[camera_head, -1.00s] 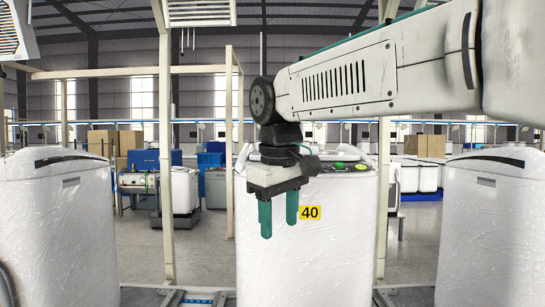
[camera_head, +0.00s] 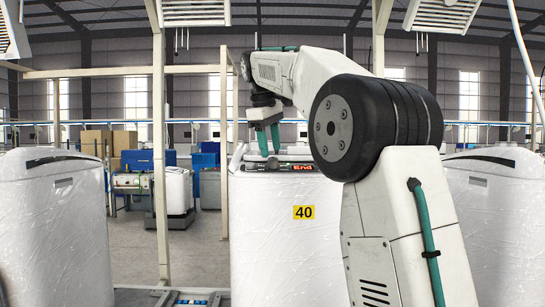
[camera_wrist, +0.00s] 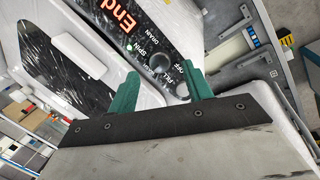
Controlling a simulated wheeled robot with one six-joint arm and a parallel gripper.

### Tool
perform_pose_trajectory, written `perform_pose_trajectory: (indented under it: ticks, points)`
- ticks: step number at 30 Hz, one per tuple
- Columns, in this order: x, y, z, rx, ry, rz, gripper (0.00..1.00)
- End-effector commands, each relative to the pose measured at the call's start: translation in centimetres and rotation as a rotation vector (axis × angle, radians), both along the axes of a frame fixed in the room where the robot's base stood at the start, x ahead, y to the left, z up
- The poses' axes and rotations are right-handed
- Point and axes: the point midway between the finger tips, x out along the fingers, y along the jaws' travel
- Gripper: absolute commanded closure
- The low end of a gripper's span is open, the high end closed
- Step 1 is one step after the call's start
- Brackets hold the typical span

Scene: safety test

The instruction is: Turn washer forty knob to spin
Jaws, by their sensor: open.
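The white washer (camera_head: 280,250), wrapped in clear film, carries a yellow label 40 (camera_head: 303,212) on its front. Its black control panel (camera_wrist: 130,35) shows red "End" and the words SPIN, DRAIN, FILL and OFF in the wrist view. A round grey knob (camera_wrist: 162,66) appears beside these words, between the green fingers; its pointer setting is too small to read. My gripper (camera_head: 268,150) is open, pointing down over the washer's top panel. In the wrist view, my gripper (camera_wrist: 160,73) has its fingers apart on either side of the knob; contact cannot be told.
Similar wrapped washers stand at left (camera_head: 55,230) and right (camera_head: 500,225). A beige post (camera_head: 160,160) rises behind the gap on the left. My arm hides part of the washer's right side. Grey floor shows between the left washers.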

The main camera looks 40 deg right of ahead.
Motion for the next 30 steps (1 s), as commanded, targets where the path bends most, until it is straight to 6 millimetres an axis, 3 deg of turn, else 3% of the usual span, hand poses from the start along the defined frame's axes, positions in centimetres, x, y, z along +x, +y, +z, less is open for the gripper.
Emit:
perform_pose_trajectory:
  ticks: [7, 17, 22, 30]
  points:
    - [0.3, -0.8, -3.0, 0.001, 0.001, -0.001, 0.5]
    - [0.4, -0.9, -3.5, 0.0, -0.001, 0.0, 0.5]
    - [0.4, -0.8, -3.5, 0.0, -0.001, 0.0, 0.92]
    - [0.4, -0.9, -3.5, 0.003, -0.003, -0.01, 0.94]
